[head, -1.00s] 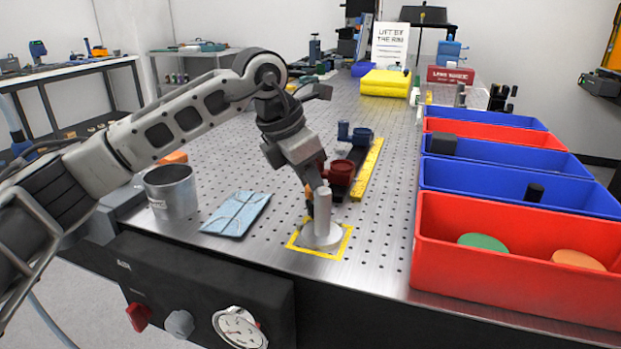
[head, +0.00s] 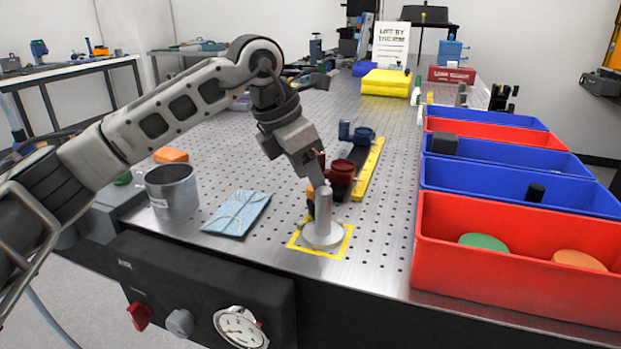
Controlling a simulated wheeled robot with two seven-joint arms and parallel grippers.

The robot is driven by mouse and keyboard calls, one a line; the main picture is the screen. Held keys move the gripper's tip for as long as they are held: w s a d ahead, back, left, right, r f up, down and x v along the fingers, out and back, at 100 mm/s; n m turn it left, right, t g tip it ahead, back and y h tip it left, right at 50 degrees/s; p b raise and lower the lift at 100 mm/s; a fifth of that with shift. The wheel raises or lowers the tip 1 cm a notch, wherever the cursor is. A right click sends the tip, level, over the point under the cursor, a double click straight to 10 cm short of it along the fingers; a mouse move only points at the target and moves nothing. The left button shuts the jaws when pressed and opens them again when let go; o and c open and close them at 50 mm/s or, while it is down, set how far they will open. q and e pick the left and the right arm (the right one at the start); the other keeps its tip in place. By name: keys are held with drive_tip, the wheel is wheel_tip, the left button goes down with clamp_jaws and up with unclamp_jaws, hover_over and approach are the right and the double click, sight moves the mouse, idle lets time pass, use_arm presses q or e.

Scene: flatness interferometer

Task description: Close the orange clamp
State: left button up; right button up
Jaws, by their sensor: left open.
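A small orange piece (head: 309,191), which looks like part of the orange clamp, shows just left of a grey post (head: 323,205). My left gripper's jaws and the post hide most of it, so I cannot tell how the clamp stands. The post rises from a round grey base (head: 321,238) inside a yellow square outline on the perforated table. My left gripper (head: 319,181) is open and points down at the top of the post, close beside the orange piece. I cannot tell whether it touches either. My right gripper is not in view.
A metal cup (head: 172,190) and a light blue cloth-like pad (head: 237,213) lie left of the post. A dark red part (head: 341,175) and a yellow strip (head: 369,168) stand just behind. Red and blue bins (head: 515,262) line the right side. An orange block (head: 170,155) sits behind the cup.

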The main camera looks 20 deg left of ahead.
use_arm(q)
drive_tip(key=v, duration=1.4)
drive_tip(key=shift+p, duration=0.35)
drive_tip(key=shift+r, duration=0.1)
